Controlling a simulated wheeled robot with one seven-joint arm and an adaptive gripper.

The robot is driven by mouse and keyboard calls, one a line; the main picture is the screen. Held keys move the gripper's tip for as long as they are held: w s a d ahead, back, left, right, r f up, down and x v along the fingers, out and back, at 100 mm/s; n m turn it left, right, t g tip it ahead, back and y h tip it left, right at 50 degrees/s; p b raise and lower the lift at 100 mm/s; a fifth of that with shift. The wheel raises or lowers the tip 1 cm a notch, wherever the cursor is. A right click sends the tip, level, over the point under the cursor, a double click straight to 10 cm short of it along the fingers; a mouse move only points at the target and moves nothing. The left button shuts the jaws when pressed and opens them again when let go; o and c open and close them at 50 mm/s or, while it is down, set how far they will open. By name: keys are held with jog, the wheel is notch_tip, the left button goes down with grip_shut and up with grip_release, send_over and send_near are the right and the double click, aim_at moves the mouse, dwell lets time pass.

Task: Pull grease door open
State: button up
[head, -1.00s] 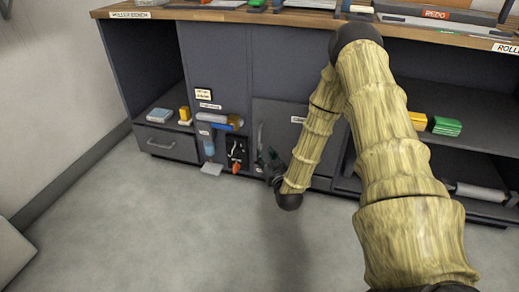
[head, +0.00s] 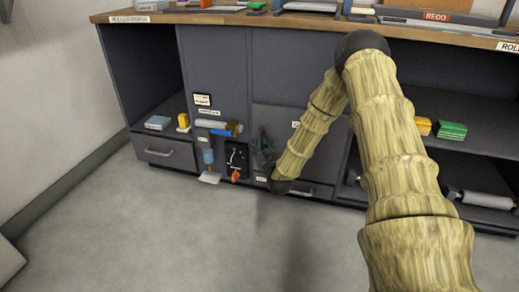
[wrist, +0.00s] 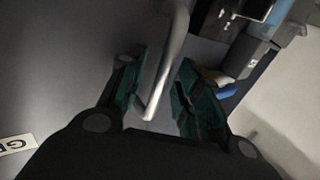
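The grease door (head: 282,122) is a dark grey panel low in the middle of the cabinet, and it looks shut. A vertical metal bar handle (wrist: 168,60) stands on the panel. My gripper (wrist: 158,85) is open, with its green-padded fingers on either side of the handle's lower end. Gaps show between bar and fingers. In the head view my gripper (head: 264,150) is at the panel's left edge, small and partly hidden by my arm.
Left of the door hang a blue-handled scraper (head: 208,165) and a black panel with a red-orange part (head: 236,161). A drawer (head: 165,151) is at far left. Open shelves on the right hold yellow and green blocks (head: 450,130) and a roller (head: 485,200). The floor in front is clear.

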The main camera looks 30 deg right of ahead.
jog(key=shift+w+d, duration=0.1)
jog(key=shift+w, duration=0.25)
jog(key=shift+c, duration=0.4)
grip_shut()
jog(key=shift+s, duration=0.1)
